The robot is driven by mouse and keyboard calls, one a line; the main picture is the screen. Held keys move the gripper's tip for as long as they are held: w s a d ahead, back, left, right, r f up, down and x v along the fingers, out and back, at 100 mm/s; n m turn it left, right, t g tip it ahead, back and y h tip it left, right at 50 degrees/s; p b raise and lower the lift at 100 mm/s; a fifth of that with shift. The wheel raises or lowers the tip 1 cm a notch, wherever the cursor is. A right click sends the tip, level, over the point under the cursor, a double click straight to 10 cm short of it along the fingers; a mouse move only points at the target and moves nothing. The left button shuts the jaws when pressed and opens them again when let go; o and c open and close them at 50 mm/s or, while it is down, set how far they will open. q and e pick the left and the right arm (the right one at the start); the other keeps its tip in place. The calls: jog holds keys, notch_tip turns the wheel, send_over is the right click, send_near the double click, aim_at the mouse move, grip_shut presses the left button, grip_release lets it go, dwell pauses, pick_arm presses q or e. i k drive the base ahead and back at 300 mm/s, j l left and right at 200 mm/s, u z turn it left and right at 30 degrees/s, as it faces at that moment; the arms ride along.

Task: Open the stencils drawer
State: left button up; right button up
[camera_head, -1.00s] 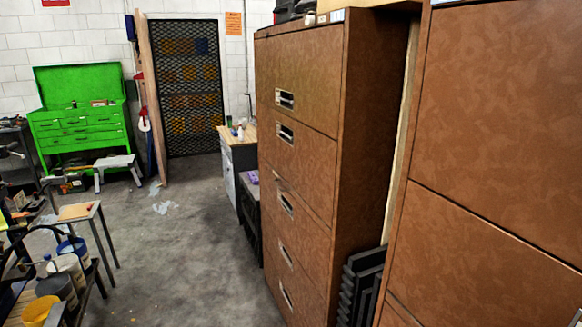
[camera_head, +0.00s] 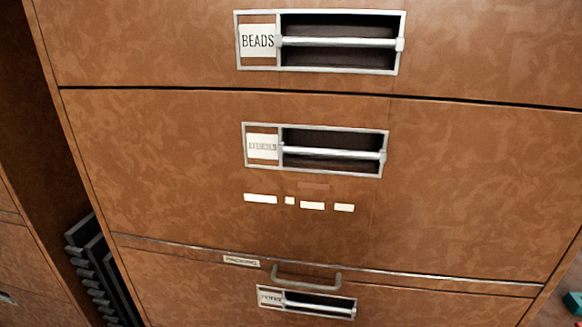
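A brown filing cabinet fills the view, with its drawer fronts facing me. The middle drawer (camera_head: 440,190) has a recessed metal-framed handle with a bar (camera_head: 333,153) and a small white label (camera_head: 263,147). The label is blurred but looks like it reads STENCILS. This drawer appears shut, its front level with the ones around it. Several pale blank strips (camera_head: 312,206) are stuck below its handle. Neither of my grippers is in view.
The drawer above (camera_head: 490,50) is labelled BEADS and looks shut. A lower drawer (camera_head: 420,305) has a similar handle, with a curved pull (camera_head: 306,277) just above it. Dark stacked pieces (camera_head: 95,265) stand in the gap at the left, beside another brown cabinet.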

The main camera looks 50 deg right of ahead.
aim_at(446, 187)
jog(key=k+z, duration=0.1)
jog(key=z, duration=0.4)
jog(key=l+z, duration=0.15)
jog(key=z, duration=0.3)
jog(key=k+l+z, duration=0.1)
jog(key=z, duration=0.4)
